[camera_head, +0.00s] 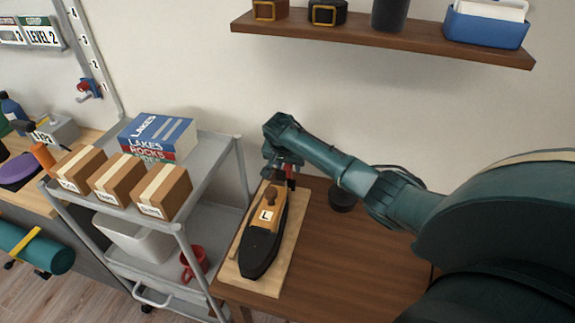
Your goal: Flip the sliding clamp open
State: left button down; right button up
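A small red and blue clamp (86,88) sits on an upright pale rail with a number scale (92,60) on the wall at the left. Its exact state is too small to tell. My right arm reaches in from the right, and its gripper (284,172) points down over the far end of a dark, boat-shaped thing (262,248) with a wooden top and an "L" label. The gripper is far to the right of the clamp. Its fingers are small and partly hidden, and a red part shows beside them. I cannot tell whether they touch anything. My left gripper is out of view.
The boat-shaped thing lies on a light board (287,253) on a brown table (345,262). A grey cart (213,172) with boxes (118,178) and books (158,135) stands left of it. A wall shelf (400,40) is above. The table's right part is mostly clear.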

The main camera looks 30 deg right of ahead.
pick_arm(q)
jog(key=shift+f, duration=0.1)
pick_arm(e)
jog(key=shift+a, duration=0.1)
jog(key=shift+s+r, duration=0.1)
jog(key=shift+r, duration=0.1)
pick_arm(q)
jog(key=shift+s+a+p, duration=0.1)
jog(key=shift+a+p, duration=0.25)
jog(key=shift+p, duration=0.35)
pick_arm(e)
jog(key=v, duration=1.2)
jog(key=shift+r, duration=0.4)
jog(key=shift+s, duration=0.1)
